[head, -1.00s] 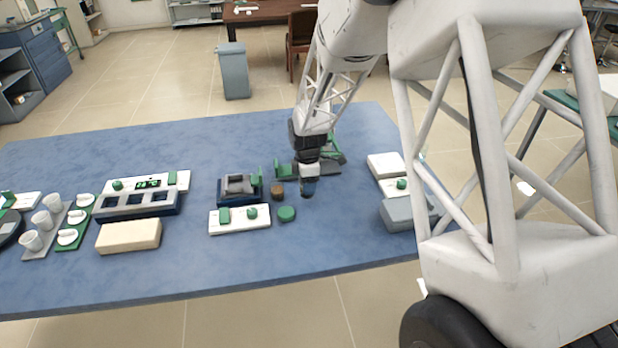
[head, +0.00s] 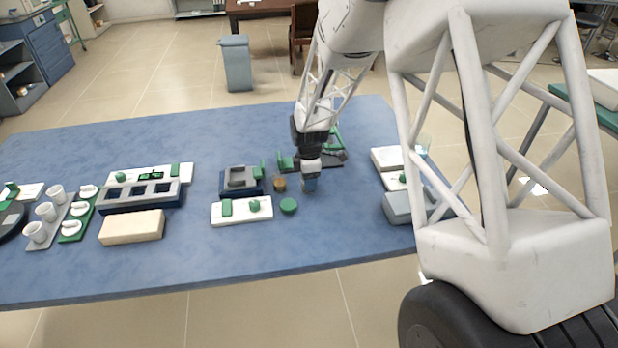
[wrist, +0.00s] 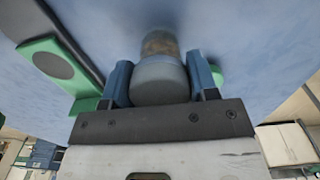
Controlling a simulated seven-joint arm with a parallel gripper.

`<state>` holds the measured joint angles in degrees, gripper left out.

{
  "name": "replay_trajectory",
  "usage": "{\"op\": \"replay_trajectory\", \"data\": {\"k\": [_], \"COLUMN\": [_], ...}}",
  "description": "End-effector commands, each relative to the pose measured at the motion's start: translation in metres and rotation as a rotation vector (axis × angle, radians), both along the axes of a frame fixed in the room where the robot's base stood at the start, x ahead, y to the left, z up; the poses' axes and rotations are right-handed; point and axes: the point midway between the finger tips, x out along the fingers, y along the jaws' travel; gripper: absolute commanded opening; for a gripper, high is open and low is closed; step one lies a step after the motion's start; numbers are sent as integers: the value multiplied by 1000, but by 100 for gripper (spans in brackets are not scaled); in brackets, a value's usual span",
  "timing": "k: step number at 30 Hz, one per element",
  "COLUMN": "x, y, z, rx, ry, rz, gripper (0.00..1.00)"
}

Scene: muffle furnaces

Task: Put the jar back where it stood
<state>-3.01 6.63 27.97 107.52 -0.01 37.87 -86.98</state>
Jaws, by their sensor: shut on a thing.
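In the wrist view, the jar (wrist: 160,80) sits between my two blue fingers. It is a pale grey, rounded cylinder with a blurred brownish part at its far end. In the head view the fingers mostly hide it. I cannot tell whether its base touches the table. A small brown round thing (head: 280,184) stands just left of my gripper, with a green disc (head: 288,206) in front of it.
A dark stand with green parts (head: 318,162) is close behind my gripper. A white panel with green knobs (head: 241,211) and a dark blue device (head: 240,180) are to the left. White and grey boxes (head: 402,208) stand to the right. The front table strip is clear.

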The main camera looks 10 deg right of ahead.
Motion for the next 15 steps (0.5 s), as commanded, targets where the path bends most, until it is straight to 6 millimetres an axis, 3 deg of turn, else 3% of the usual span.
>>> {"op": "replay_trajectory", "data": {"k": [15], "x": [0], "y": [0], "z": [-10], "rx": [0], "ry": [1], "rz": [0], "gripper": [29]}}
